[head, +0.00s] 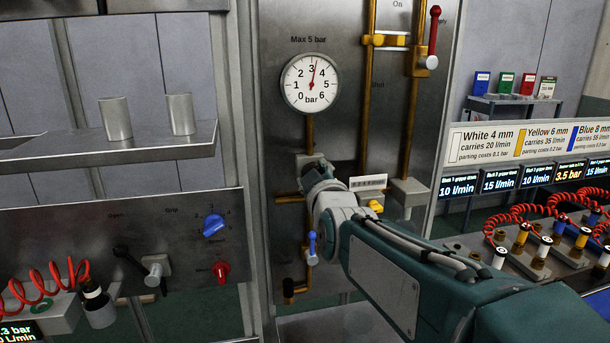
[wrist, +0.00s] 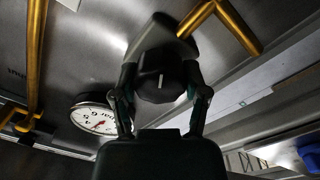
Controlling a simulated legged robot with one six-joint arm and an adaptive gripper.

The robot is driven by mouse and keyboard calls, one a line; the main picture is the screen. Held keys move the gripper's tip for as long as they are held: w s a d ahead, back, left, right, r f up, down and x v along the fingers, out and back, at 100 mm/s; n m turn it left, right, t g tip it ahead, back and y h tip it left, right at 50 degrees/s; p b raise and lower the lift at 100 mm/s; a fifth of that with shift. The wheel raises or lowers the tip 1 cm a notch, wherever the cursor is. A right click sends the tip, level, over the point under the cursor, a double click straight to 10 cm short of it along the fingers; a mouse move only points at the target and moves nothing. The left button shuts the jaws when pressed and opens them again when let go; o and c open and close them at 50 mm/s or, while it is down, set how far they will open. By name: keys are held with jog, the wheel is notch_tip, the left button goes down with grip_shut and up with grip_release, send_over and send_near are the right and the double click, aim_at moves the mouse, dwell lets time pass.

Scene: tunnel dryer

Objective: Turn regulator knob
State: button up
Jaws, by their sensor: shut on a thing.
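The regulator knob (wrist: 163,78) is a dark round knob with a white mark, on a grey body in the wrist view. My gripper (wrist: 162,98) is shut on it, one finger on each side. In the head view my gripper (head: 316,172) is at the regulator below the gauge, and my wrist hides the knob. The round white pressure gauge (head: 310,83) is marked "Max 5 bar"; its red needle points a little past 3. The gauge also shows in the wrist view (wrist: 92,118), turned over and partly hidden.
Brass pipes (head: 367,90) run up the steel panel. A red-handled lever (head: 433,35) is at upper right and a small blue lever (head: 312,247) is below my wrist. A shelf (head: 100,148) with two metal cylinders stands at left. Red coiled hoses (head: 520,215) are at right.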

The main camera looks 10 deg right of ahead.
jog(key=n, duration=0.4)
jog(key=shift+n, duration=1.9)
jog(key=shift+f, duration=0.1)
jog(key=o, duration=1.1)
jog(key=shift+a, duration=0.1)
jog(key=shift+o, duration=0.2)
jog(key=shift+w+a, duration=0.1)
